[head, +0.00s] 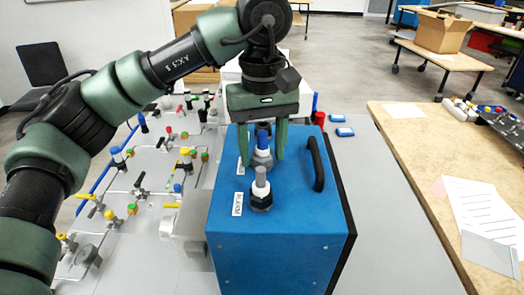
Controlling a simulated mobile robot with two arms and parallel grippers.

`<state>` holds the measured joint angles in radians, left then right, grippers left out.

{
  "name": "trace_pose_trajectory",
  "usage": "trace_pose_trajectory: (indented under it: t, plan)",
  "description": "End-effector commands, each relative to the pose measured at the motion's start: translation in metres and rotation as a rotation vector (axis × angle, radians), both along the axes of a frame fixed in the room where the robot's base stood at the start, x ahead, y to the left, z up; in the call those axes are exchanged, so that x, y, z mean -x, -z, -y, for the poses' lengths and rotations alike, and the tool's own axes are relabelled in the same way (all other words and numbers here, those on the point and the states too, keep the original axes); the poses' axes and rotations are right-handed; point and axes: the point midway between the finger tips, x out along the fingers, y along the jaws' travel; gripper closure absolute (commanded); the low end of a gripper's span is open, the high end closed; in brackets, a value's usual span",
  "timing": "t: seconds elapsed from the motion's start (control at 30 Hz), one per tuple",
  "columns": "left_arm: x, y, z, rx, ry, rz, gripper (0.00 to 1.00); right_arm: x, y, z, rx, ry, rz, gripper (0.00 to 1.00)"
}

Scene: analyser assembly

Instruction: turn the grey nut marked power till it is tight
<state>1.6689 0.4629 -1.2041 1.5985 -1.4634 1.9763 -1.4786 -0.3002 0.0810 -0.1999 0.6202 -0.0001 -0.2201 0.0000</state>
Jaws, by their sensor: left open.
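A blue analyser box (290,240) stands on a grey table. Two fittings rise from its top. The rear one has a blue upper part and a grey nut (262,159) at its base; a white label beside it is mostly hidden by a finger, so I cannot read it. The front fitting has a grey stem above a dark nut (261,201), with a white label (238,204) that seems to read ALARM. My left gripper (262,163) points down, open, with one finger on each side of the rear fitting. I cannot tell whether the fingers touch the nut. My right gripper is out of view.
A black handle (315,164) arches up on the box's top, right of the fittings. A panel of pipes and coloured valves (140,190) lies to the left. Two small blue items (340,125) and a bare stretch of table (385,220) are to the right.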

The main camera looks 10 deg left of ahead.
Motion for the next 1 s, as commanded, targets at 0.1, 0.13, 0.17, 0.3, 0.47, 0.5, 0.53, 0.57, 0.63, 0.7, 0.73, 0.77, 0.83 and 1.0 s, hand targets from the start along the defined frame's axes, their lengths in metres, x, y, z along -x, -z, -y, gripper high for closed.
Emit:
trace_pose_trajectory:
  t: [0.1, 0.13, 0.17, 0.3, 0.47, 0.5, 0.53, 0.57, 0.63, 0.7, 0.73, 0.77, 0.83, 1.0]
  plan:
    - [0.0001, 0.0011, 0.0000, 0.000, -0.196, 0.000, 0.51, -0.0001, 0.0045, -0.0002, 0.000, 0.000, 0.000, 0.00]
    - [0.0000, 0.0011, 0.0000, 0.000, -0.246, 0.000, 0.51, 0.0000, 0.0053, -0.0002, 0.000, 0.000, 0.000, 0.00]
    - [0.0000, 0.0012, 0.0000, 0.000, -0.297, 0.000, 0.51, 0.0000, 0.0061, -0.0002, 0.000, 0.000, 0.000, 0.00]
    - [0.0000, 0.0014, -0.0002, -0.001, -0.529, -0.001, 0.51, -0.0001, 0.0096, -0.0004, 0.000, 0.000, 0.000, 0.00]
    - [0.0000, 0.0007, -0.0004, -0.001, -0.716, 0.000, 0.51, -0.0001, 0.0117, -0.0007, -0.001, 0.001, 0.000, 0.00]
    - [0.0000, 0.0005, -0.0004, -0.001, -0.738, 0.000, 0.51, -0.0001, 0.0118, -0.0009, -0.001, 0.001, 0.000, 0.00]
    - [0.0000, 0.0003, -0.0004, -0.001, -0.749, 0.000, 0.51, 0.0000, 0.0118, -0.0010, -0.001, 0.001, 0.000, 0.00]
    - [0.0000, 0.0001, -0.0004, -0.001, -0.754, 0.000, 0.51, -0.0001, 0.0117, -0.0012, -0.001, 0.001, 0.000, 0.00]
    - [0.0000, 0.0000, -0.0004, -0.001, -0.757, 0.000, 0.51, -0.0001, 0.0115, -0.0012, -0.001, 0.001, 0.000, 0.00]
    - [0.0001, 0.0000, -0.0003, -0.001, -0.755, 0.000, 0.51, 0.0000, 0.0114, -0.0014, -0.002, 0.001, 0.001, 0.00]
    - [0.0001, 0.0000, -0.0003, -0.001, -0.755, -0.001, 0.51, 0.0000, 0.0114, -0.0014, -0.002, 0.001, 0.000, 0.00]
    - [0.0001, 0.0000, -0.0003, -0.001, -0.755, -0.001, 0.51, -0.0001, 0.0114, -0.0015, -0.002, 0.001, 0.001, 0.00]
    - [0.0001, 0.0000, -0.0003, -0.001, -0.754, -0.001, 0.70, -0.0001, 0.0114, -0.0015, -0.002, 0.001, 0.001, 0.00]
    - [0.0001, 0.0001, -0.0004, -0.001, -0.753, -0.001, 1.00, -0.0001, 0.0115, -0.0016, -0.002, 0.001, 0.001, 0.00]
